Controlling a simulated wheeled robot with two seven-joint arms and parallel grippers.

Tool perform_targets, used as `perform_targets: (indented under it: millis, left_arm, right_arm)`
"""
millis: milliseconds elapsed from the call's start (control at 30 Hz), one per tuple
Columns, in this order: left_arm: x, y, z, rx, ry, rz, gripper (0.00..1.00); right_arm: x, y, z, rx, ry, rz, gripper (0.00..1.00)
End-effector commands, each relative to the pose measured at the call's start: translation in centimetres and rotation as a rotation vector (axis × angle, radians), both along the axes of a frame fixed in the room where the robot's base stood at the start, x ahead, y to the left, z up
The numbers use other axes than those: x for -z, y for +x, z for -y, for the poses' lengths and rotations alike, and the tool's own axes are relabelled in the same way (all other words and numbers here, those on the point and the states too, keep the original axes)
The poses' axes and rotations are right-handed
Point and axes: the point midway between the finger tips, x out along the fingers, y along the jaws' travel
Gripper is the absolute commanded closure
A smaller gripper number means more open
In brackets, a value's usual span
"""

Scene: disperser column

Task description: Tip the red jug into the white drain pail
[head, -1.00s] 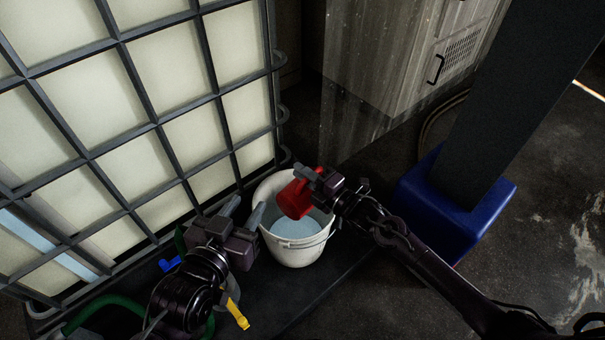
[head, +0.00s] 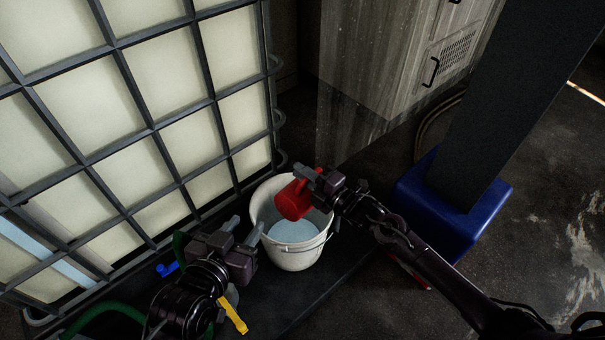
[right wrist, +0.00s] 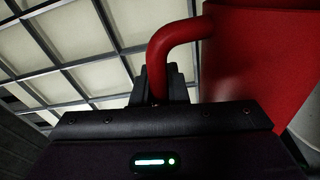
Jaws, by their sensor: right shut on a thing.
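The red jug (head: 293,200) is over the mouth of the white drain pail (head: 298,258) in the head view, tilted. My right gripper (head: 309,174) is shut on the jug's handle. In the right wrist view the red handle (right wrist: 172,45) runs to the gripper's fingers (right wrist: 158,85), and the jug body (right wrist: 262,60) fills the right side. The pail stands upright with pale bluish liquid (head: 290,235) in it. I cannot see whether anything flows from the jug. My left gripper (head: 246,228) is open and empty, just left of the pail, its fingers apart.
A caged white tank (head: 150,120) stands behind and left. A blue-based post (head: 455,215) is to the right, with a grey cabinet (head: 375,65) at the back. A blue valve handle (head: 168,268), a yellow piece (head: 232,315) and green hose (head: 105,310) lie near my left arm.

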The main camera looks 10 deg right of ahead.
Motion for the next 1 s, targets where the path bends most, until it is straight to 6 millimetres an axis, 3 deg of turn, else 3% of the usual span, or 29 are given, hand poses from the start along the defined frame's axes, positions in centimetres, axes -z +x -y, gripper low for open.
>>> perform_targets:
  millis: [1000]
  left_arm:
    - [2.4,-1.3,-0.3,0.009,0.049,-0.115,0.64]
  right_arm:
    - [-0.6,0.8,0.9,0.000,0.065,-0.056,1.00]
